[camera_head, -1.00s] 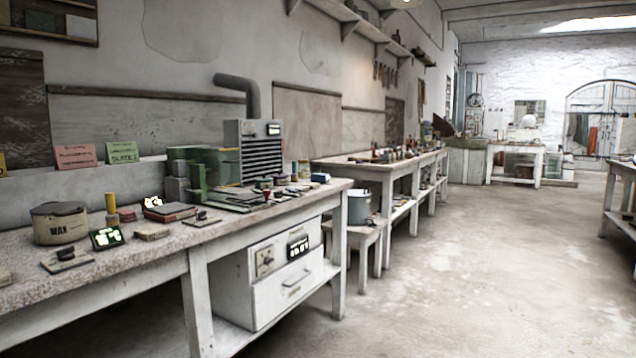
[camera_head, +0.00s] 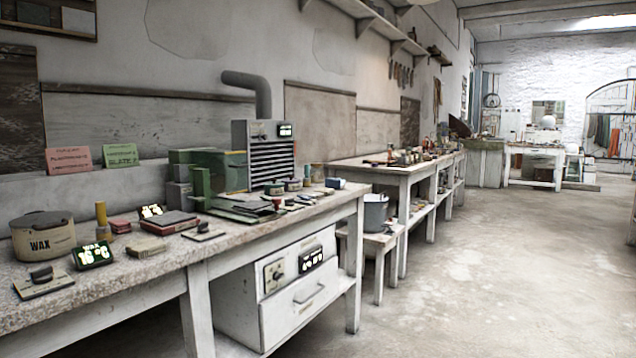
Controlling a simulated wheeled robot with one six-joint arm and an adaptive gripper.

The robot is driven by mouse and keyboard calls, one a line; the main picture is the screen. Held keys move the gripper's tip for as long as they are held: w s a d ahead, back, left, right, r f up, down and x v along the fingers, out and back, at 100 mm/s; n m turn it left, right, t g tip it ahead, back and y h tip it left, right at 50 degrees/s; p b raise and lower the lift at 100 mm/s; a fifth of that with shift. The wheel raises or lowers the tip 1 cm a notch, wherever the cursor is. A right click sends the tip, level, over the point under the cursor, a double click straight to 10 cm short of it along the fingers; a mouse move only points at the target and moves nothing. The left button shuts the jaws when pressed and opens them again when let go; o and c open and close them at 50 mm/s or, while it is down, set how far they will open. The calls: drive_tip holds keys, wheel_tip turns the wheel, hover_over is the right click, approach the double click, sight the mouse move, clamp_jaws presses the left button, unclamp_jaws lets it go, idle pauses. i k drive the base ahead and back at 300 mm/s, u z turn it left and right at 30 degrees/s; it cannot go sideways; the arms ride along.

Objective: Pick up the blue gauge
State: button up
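A small box-shaped thing with a blue side and a pale top (camera_head: 335,183) sits near the far right end of the near workbench (camera_head: 150,268). It is too small to tell whether it is the blue gauge, and I see no other clearly blue thing on this bench. My gripper is not in view.
The bench holds a WAX tin (camera_head: 42,236), a lit green display (camera_head: 93,255), a green machine (camera_head: 215,182) and a grey vented unit (camera_head: 263,155). A bucket (camera_head: 375,212) stands on a low stool beyond its end. The floor (camera_head: 490,280) on the right is clear.

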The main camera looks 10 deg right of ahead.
sight(338, 184)
drive_tip(key=i, duration=2.35)
drive_tip(key=z, duration=0.4)
